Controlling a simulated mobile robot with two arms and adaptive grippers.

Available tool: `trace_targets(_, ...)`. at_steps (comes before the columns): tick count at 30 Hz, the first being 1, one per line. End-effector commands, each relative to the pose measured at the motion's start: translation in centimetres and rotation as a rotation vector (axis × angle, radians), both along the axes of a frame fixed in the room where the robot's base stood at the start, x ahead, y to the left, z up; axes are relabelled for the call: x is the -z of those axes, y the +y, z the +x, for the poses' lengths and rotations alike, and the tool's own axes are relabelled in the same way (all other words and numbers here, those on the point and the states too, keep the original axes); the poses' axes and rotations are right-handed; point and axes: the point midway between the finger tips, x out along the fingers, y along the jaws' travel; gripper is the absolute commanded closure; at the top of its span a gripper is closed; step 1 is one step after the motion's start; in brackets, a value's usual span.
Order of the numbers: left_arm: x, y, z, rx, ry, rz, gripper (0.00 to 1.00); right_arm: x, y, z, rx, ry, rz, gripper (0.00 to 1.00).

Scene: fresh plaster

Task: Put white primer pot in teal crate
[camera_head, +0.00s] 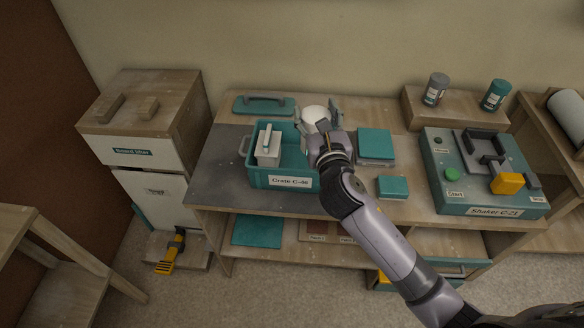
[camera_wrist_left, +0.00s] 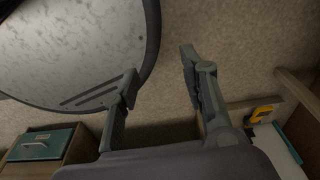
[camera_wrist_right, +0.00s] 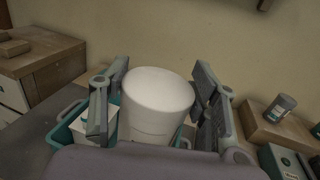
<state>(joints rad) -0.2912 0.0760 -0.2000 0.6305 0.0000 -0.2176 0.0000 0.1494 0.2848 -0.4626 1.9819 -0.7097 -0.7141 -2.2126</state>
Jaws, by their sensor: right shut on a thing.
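The white primer pot (camera_wrist_right: 157,105) is a white cylinder between the fingers of my right gripper (camera_wrist_right: 160,105) in the right wrist view. In the head view the pot (camera_head: 313,115) shows its top beyond my right gripper (camera_head: 320,128), which is shut on it. The pot is at the right end of the teal crate (camera_head: 262,181), labelled Crate C-46; I cannot tell its exact height over the rim. A white container with a handle (camera_head: 268,150) stands in the crate's left part. My left gripper (camera_wrist_left: 155,95) is open and empty in the left wrist view.
A teal lid with a handle (camera_head: 263,105) lies behind the crate. Teal boxes (camera_head: 375,145) are to its right, then the shaker (camera_head: 482,195) with a yellow part. Two small cans (camera_head: 436,89) stand on a raised wooden block. The table's left side is bare.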

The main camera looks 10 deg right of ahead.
Motion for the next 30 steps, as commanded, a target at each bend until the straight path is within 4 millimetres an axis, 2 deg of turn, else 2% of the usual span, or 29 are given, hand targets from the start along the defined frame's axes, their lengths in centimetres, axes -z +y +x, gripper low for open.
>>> trace_targets(1, 0.2, -0.1, 0.4, 0.000, -0.005, -0.001, 0.60, -1.1, -0.2, 1.8, 0.009, -0.012, -0.003, 1.00)
trace_targets(4, 0.4, 0.0, 0.3, 0.001, -0.003, -0.001, 0.60, -2.4, -0.6, 4.2, 0.027, -0.011, -0.001, 1.00)
trace_targets(8, 0.6, 0.0, -0.5, 0.001, 0.009, 0.001, 0.60, -3.4, -1.2, 6.0, 0.047, -0.008, 0.001, 1.00)
trace_targets(11, 0.8, 0.1, -1.3, 0.001, 0.021, 0.003, 0.60, -3.2, -1.4, 6.6, 0.055, -0.004, 0.002, 1.00)
trace_targets(14, 1.1, 0.2, -1.9, 0.002, 0.030, 0.004, 0.60, -1.5, -1.4, 6.7, 0.058, 0.001, 0.003, 1.00)
trace_targets(24, 3.1, 0.4, -1.8, 0.002, 0.029, 0.007, 0.60, 7.5, -1.4, 6.6, 0.056, -0.001, 0.004, 1.00)
trace_targets(27, 3.9, 0.4, -1.5, 0.002, 0.025, 0.007, 0.60, 9.7, -1.4, 6.7, 0.057, -0.002, 0.004, 1.00)
trace_targets(30, 4.3, 0.4, -1.2, 0.001, 0.021, 0.007, 0.60, 11.1, -1.4, 6.7, 0.056, -0.003, 0.003, 1.00)
